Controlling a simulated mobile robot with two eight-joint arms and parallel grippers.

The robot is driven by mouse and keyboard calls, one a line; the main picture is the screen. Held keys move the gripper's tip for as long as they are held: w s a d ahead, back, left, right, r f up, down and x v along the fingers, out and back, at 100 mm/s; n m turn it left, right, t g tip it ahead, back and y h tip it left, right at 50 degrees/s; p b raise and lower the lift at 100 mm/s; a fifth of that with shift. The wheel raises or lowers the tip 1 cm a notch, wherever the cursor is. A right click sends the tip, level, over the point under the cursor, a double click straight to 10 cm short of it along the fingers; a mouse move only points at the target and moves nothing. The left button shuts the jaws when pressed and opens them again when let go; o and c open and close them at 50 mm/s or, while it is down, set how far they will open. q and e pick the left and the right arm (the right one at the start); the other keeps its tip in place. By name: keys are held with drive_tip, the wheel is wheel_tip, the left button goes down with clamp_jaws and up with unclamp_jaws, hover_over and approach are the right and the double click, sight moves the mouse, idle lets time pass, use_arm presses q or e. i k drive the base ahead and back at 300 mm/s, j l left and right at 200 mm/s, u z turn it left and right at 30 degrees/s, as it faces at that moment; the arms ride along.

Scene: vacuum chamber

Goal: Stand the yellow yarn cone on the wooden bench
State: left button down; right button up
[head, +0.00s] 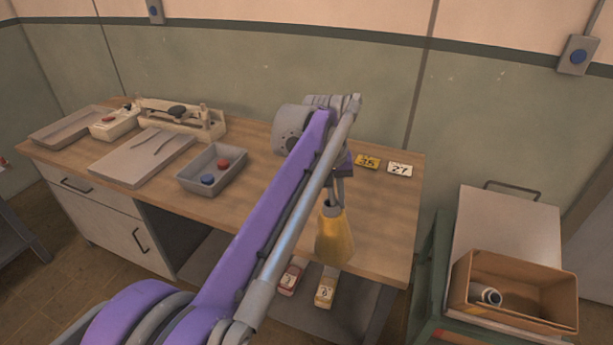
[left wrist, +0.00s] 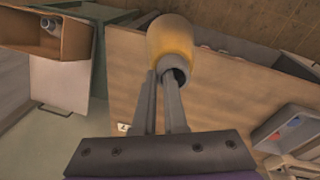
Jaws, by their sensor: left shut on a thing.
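The yellow yarn cone (head: 335,238) hangs upright, narrow end up, below my left gripper (head: 336,198) in the head view. The gripper is shut on the top of the cone. In the left wrist view the cone (left wrist: 171,45) sits at the tips of the two fingers (left wrist: 166,88), with a dark hole in its narrow end. The wooden bench (head: 385,225) stands along the wall, and the cone shows in front of its right part, near the front edge. I cannot tell whether the cone's base touches the bench. My right gripper is not in view.
A grey tray (head: 189,181) with a red and a blue piece, and number tags (head: 367,161), are on the bench. Below are bottles (head: 326,290) on a shelf. A cardboard box (head: 470,309) stands at right. The bench's right part is mostly clear.

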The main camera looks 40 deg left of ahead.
sight(365, 216)
drive_tip(key=i, duration=0.8)
drive_tip(key=k+j+z, duration=0.1)
drive_tip(key=j+z, duration=0.2)
drive_tip(key=k+j+z, duration=0.1)
drive_tip(key=j+z, duration=0.2)
drive_tip(key=j, duration=0.15)
